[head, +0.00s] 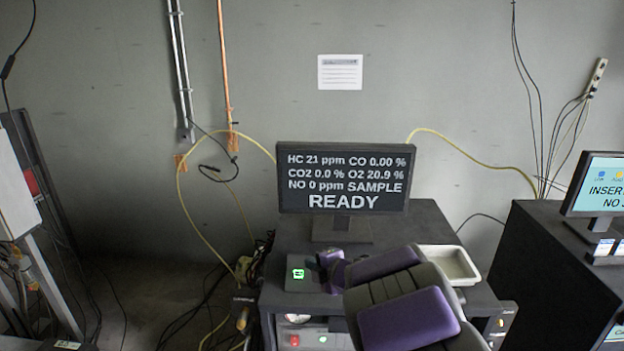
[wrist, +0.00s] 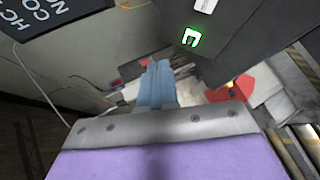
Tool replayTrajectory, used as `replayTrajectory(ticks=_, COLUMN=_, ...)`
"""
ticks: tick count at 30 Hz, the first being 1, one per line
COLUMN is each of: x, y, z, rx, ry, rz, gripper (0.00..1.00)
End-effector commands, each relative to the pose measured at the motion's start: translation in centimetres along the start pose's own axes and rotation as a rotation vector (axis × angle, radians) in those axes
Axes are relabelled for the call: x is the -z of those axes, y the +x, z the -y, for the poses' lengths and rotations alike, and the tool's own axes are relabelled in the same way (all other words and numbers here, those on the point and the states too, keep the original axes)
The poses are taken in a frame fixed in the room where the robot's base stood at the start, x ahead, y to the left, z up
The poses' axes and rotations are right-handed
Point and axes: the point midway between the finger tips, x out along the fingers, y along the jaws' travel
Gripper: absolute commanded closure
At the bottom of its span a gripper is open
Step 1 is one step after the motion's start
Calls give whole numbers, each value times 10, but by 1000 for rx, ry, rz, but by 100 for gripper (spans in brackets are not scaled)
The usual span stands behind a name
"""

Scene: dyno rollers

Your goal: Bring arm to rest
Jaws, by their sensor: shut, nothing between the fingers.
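My arm reaches up from the bottom of the head view, with purple pads on dark links, over the front of a dark cart (head: 425,215). Its far end is low over the cart top, in front of the monitor, and is partly hidden by the arm. In the wrist view my gripper (wrist: 158,70) shows as narrow blue fingers set close together beyond a metal plate and purple pad. It is shut and holds nothing. I cannot tell how far it is from the surfaces below it.
A monitor (head: 343,178) reading READY stands on the cart. A pale tray (head: 450,264) lies right of my arm, and a small green-lit display (head: 298,274) lies left. A second dark cabinet (head: 545,270) with a screen (head: 597,186) stands right. Cables hang at left.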

Motion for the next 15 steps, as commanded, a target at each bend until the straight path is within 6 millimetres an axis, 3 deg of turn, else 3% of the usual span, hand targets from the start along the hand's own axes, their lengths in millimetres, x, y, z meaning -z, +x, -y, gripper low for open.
replayTrajectory(ticks=4, x=-60, y=-50, z=-1, rx=12, ry=184, rz=290, gripper=100)
replayTrajectory(ticks=9, x=-106, y=-128, z=22, rx=32, ry=476, rz=608, gripper=100)
replayTrajectory(ticks=12, x=-114, y=-176, z=52, rx=60, ry=672, rz=769, gripper=100)
replayTrajectory(ticks=15, x=-106, y=-221, z=87, rx=97, ry=873, rz=906, gripper=100)
